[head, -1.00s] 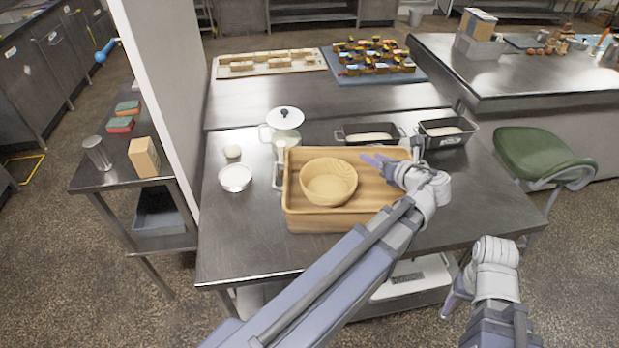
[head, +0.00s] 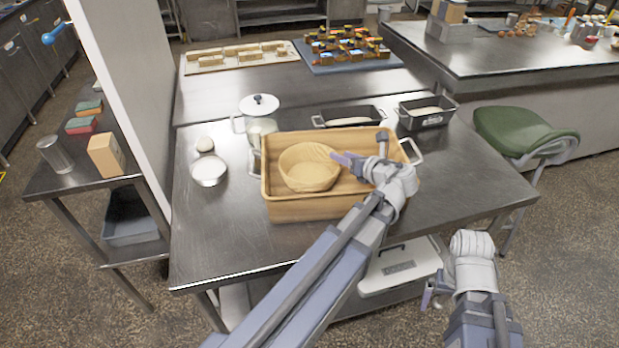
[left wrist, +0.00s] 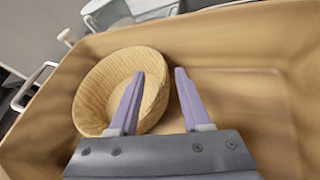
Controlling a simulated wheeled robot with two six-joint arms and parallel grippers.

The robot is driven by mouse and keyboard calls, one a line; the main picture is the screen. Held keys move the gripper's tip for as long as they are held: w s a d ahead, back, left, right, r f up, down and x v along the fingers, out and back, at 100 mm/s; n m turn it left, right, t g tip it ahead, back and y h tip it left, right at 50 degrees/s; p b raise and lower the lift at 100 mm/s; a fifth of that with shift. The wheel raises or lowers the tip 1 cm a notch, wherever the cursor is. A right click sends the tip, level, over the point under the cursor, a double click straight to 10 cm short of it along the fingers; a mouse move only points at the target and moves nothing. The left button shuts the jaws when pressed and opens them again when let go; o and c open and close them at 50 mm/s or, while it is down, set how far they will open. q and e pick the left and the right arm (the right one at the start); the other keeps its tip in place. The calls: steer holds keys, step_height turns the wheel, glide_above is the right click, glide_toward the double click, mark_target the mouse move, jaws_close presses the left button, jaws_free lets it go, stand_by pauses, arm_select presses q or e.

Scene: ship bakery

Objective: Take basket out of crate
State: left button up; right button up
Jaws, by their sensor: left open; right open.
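The round woven basket (head: 308,168) sits inside the wooden crate (head: 310,208), toward its left half. The crate has metal side handles and stands on the steel table. My left gripper (head: 345,158) is open over the crate, at the basket's right rim. In the left wrist view the open fingers of the left gripper (left wrist: 157,95) point at the basket (left wrist: 105,88); one finger overlaps the basket, the other is just right of it. I cannot tell whether either touches it. My right gripper (head: 432,292) hangs low, in front of the table and away from the crate.
A white lidded pot (head: 260,122) stands behind the crate, with a white bowl (head: 209,171) to the left. Two dark loaf pans (head: 427,120) with dough stand behind it on the right. The table's front left and right end are clear. A green chair (head: 520,132) stands at right.

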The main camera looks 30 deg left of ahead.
arm_select(q)
steer(key=shift+b+x, duration=0.95)
steer(key=shift+x, duration=1.55)
jaws_close()
